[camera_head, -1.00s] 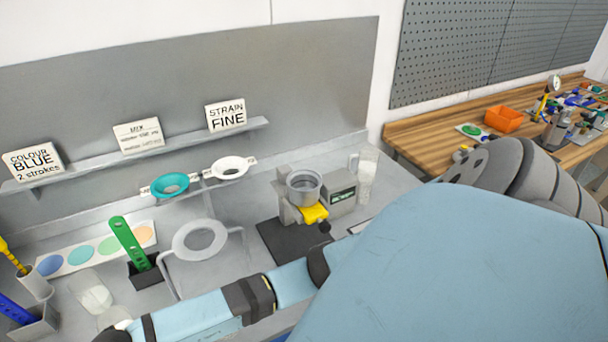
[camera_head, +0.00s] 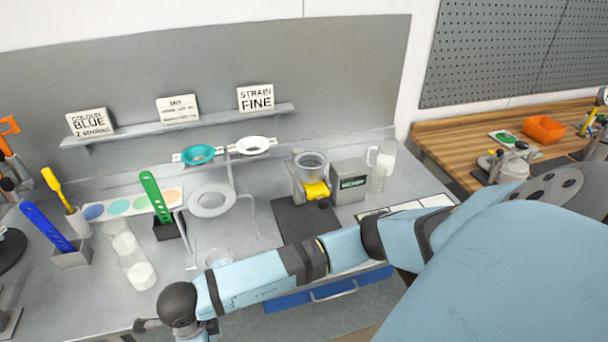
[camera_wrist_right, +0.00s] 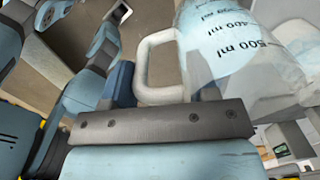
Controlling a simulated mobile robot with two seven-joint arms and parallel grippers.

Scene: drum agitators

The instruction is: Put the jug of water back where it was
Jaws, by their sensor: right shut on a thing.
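In the right wrist view my right gripper (camera_wrist_right: 165,92) is shut on the white handle of a clear measuring jug (camera_wrist_right: 240,45). The jug shows dark 400 ml and 500 ml marks and a pale blue tint; its rim and base are cut off, so its fill is unclear. Another clear jug (camera_head: 381,160) with whitish contents stands at the back right of the bench. My left gripper is not in view.
A clear cup (camera_head: 218,258) is partly behind my forearm. The ring stand (camera_head: 212,200), green paddle (camera_head: 157,195) and yellow-fronted device (camera_head: 314,185) stand behind. Bare bench shows at the far right (camera_head: 415,182).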

